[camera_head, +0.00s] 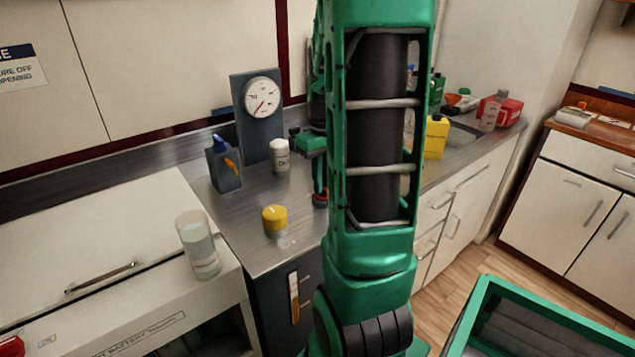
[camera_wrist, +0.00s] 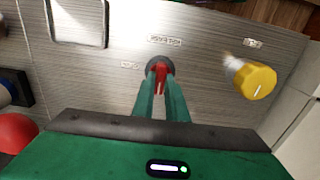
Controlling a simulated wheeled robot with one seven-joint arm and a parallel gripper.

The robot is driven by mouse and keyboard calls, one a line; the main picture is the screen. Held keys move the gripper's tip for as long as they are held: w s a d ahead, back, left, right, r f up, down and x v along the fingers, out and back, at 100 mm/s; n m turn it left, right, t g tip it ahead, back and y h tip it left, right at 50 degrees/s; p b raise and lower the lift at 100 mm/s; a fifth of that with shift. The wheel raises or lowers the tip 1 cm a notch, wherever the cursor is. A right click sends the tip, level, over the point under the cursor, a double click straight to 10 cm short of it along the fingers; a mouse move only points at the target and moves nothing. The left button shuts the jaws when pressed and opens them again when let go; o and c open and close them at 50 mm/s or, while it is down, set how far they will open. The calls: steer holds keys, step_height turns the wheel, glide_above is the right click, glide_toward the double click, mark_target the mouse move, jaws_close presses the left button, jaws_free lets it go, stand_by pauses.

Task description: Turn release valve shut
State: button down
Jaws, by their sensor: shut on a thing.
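A red valve handle (camera_wrist: 161,71) stands on a round dark base on the grey metal counter, in the middle of the wrist view. My gripper (camera_wrist: 161,80) has its two green fingers closed around the red handle from both sides. In the head view the red handle (camera_head: 320,198) shows beside my arm, under my gripper (camera_head: 320,188), which is partly hidden by the arm. A yellow knob (camera_wrist: 254,80) with a white mark stands apart to the right in the wrist view. It also shows in the head view (camera_head: 275,217). The printed labels are too small to read.
A pressure gauge on a dark panel (camera_head: 243,138), a dark blue bottle (camera_head: 223,170) and a white canister (camera_head: 280,158) stand behind the knobs. A clear tumbler (camera_head: 199,245) stands at left. A yellow container (camera_head: 436,138) is beyond my arm.

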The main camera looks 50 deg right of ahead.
steer(key=shift+w, duration=0.15)
steer(key=c, duration=1.8)
jaws_free()
steer(key=shift+o, duration=0.2)
steer(key=shift+r, duration=0.1)
step_height(320, 180, up, 10)
steer(key=shift+r, duration=0.25)
steer(key=shift+a, duration=0.1)
